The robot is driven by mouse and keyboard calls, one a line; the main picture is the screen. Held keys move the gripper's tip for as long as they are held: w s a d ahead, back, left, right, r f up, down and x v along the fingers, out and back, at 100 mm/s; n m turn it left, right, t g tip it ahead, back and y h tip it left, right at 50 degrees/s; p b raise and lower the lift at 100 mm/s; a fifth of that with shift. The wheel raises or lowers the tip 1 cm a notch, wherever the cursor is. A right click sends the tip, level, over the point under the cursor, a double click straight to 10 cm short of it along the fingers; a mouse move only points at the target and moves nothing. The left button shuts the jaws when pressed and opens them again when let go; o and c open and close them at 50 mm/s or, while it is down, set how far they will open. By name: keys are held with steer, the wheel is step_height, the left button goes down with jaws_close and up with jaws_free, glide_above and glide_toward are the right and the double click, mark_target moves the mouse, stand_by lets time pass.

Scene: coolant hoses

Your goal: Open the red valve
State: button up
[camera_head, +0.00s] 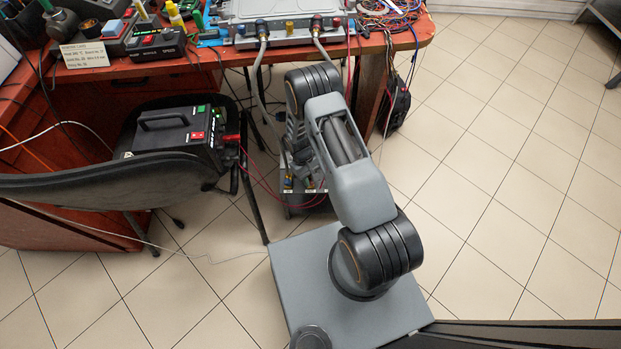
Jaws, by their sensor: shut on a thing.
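I cannot make out the red valve for sure. A low unit (290,198) stands on the floor under the table edge, with small blue and yellow fittings on its top and paler labels below them. Its right part is hidden behind my forearm. My arm rises from its grey base, bends at the top over the table's front edge, and its wrist end drops down toward this unit. My gripper's fingers are hidden behind my own arm, so what they touch does not show.
The wooden table (190,72) carries a silver device (288,10) with two grey hoses hanging down. A chair (110,185) holds a black power box (172,140) with red cables running toward the low unit. A backpack (397,103) leans at the table's right leg. Tiled floor is free at right.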

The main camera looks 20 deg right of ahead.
steer(key=shift+n, duration=0.3)
steer(key=o, duration=0.9)
steer(key=p+v, duration=0.3)
steer(key=v, duration=1)
steer(key=shift+a+r, duration=0.15)
steer(key=shift+r, duration=0.2)
